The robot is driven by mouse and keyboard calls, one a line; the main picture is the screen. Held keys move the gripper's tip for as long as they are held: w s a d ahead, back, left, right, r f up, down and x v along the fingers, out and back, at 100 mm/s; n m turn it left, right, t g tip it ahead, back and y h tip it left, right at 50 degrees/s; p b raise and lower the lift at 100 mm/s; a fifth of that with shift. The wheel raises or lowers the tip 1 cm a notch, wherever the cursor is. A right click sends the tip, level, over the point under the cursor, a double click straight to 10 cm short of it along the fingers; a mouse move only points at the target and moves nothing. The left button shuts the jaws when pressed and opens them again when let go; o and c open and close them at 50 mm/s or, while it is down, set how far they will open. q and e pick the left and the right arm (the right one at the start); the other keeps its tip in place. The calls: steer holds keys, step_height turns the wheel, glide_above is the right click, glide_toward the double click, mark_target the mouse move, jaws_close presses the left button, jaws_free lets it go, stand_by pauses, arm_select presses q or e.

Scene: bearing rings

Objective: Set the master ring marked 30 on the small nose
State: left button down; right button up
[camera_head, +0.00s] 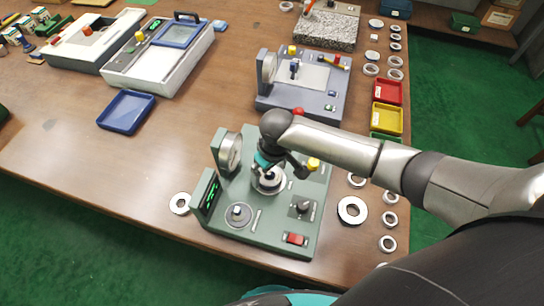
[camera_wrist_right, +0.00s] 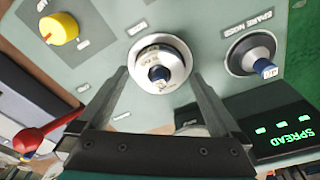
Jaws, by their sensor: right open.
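A green bench gauge (camera_head: 270,225) stands near the table's front edge. No number on the ring is readable. My right gripper (camera_head: 270,172) is above this nose, pointing down. In the wrist view the open fingers (camera_wrist_right: 160,80) lie on either side of the ring; I cannot tell whether they touch it. The spare nose (camera_wrist_right: 240,52) is bare, beside it; it also shows in the head view (camera_head: 238,213). My left gripper is out of view.
The gauge has a dial (camera_head: 230,153), a lit display (camera_head: 208,196), a red switch (camera_head: 295,239) and a yellow knob (camera_head: 313,164). A red-balled lever (camera_wrist_right: 27,140) is close to my gripper. Loose rings lie right (camera_head: 352,210) and left (camera_head: 180,203). A blue-grey machine (camera_head: 330,102) stands behind.

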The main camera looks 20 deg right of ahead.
step_height(320, 180, up, 14)
steer(key=s+p, duration=0.1)
steer(key=p, duration=0.1)
steer(key=shift+s+d+r+p, duration=0.25)
steer(key=shift+s+d+p, duration=0.05)
steer(key=shift+d, duration=0.05)
steer(key=shift+d, duration=0.1)
stand_by(0.3)
